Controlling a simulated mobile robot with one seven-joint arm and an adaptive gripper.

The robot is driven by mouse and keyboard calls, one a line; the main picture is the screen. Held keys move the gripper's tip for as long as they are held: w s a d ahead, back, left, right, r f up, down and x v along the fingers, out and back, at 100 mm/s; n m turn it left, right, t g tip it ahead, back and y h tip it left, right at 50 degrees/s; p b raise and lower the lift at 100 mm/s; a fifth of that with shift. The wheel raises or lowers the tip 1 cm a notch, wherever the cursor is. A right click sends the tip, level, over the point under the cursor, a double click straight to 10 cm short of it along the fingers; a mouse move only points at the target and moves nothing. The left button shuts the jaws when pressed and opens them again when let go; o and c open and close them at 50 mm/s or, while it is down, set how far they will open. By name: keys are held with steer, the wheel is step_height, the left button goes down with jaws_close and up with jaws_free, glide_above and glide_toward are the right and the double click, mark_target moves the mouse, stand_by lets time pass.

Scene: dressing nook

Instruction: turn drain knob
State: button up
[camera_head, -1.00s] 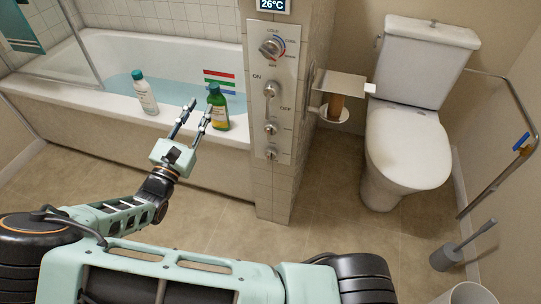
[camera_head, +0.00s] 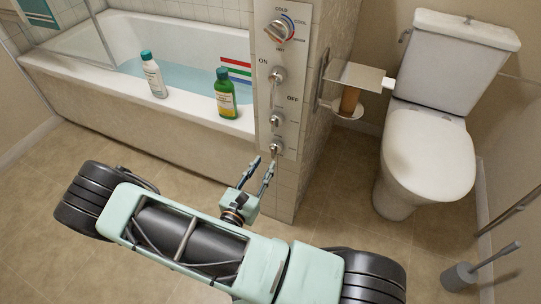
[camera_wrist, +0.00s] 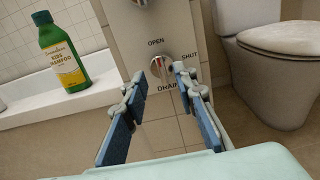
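The drain knob (camera_wrist: 166,62) is a small metal knob with a red mark, on a pale panel with the words OPEN, SHUT and DRAIN around it. It is centred in the wrist view. In the head view it is the lowest knob (camera_head: 276,146) on the panel. My gripper (camera_head: 263,166) is just in front of and below it in the head view. In the wrist view its two blue-padded fingers (camera_wrist: 167,74) are apart, with the knob seen between their tips. Nothing is held. Whether the tips touch the knob, I cannot tell.
The control panel (camera_head: 283,25) carries several knobs up the tiled pillar. A green shampoo bottle (camera_head: 226,99) and a white bottle (camera_head: 153,79) stand on the bathtub rim (camera_head: 110,78) at left. The toilet (camera_head: 428,150) and a brush holder (camera_head: 459,276) are at right.

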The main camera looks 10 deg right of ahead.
mark_target(272, 151)
steer(key=b+x, duration=0.1)
steer(key=x, duration=0.4)
steer(key=shift+w+d, duration=0.25)
steer(key=shift+w, duration=0.1)
steer(key=shift+c, duration=0.6)
jaws_close()
